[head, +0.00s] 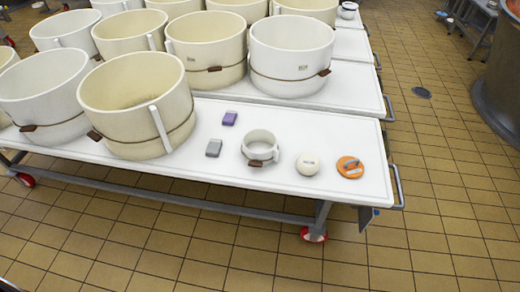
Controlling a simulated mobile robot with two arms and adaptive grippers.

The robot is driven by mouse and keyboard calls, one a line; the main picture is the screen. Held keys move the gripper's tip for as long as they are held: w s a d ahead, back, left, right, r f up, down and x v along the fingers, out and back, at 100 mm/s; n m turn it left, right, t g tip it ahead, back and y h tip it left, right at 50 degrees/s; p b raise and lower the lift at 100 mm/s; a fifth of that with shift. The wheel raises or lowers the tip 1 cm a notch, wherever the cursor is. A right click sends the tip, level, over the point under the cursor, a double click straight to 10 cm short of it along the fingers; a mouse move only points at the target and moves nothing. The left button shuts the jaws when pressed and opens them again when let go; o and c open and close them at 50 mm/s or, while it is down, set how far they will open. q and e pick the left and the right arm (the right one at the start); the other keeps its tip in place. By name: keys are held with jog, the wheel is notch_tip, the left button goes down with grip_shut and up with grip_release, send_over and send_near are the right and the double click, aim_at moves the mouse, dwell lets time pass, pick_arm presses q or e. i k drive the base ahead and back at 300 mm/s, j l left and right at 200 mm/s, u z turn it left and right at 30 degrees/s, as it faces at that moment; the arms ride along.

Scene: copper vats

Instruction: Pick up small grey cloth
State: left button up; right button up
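A small grey folded item (214,148), which looks like the grey cloth, lies flat on the white cart top (330,190) near its front edge. It sits just right of a large cream tub and left of a small white cup-like pot. A similar purple item (230,118) lies a little behind it and to the right. Nothing covers the grey item. Neither of my grippers shows in the head view.
Large cream tubs (135,100) crowd the cart's left and back. The small pot (260,146), a round white object (307,165) and an orange disc (350,167) stand to the right. A metal handle (396,186) juts from the right end. Tiled floor (440,230) is open in front and right.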

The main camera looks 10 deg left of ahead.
aim_at(213, 147)
jog(key=i+j+z, duration=0.45)
jog(key=i+j, duration=0.2)
jog(key=j, duration=0.25)
